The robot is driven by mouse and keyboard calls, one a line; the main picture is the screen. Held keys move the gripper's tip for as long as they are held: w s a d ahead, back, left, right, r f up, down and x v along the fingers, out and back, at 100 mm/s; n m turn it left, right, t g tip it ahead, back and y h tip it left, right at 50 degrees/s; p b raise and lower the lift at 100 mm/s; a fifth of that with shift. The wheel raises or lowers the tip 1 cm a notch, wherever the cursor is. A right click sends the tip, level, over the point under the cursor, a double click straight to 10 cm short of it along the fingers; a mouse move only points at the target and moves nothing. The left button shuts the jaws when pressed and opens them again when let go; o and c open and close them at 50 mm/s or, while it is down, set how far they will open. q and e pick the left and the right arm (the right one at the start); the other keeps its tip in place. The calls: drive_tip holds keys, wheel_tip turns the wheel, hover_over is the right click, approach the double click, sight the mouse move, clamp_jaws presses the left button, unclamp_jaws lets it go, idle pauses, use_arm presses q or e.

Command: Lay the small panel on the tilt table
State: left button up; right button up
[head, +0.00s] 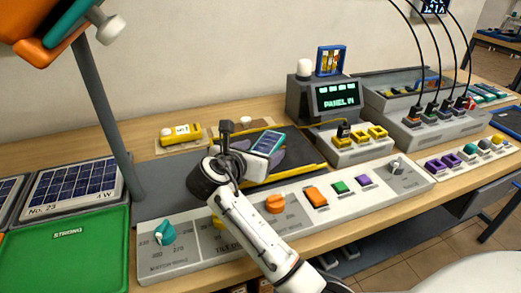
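A small panel (268,142) with a pale face and teal edge is at the fingertips of my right gripper (265,152), over the dark tilt table (297,163) with its yellow front edge. The gripper's dark fingers are partly covered by the panel and the white gripper body. I cannot tell whether they are closed on it, or whether the panel touches the table. My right arm reaches in from the bottom and hides the table's left part. My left gripper is not in view.
A control strip (335,203) with knobs and buttons runs along the bench front. A display (338,97) reading "PANEL IN" stands behind. A dark lamp post (103,120), a large solar panel (75,187) and a green tray (70,255) are at left. A yellow meter (181,133) lies behind the table.

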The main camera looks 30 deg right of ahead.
drive_tip(key=shift+a+r, duration=0.1)
drive_tip(key=shift+r, duration=0.05)
drive_tip(key=v, duration=1.2)
drive_tip(key=shift+p, duration=0.3)
drive_tip(key=shift+w, duration=0.1)
idle(1.5)
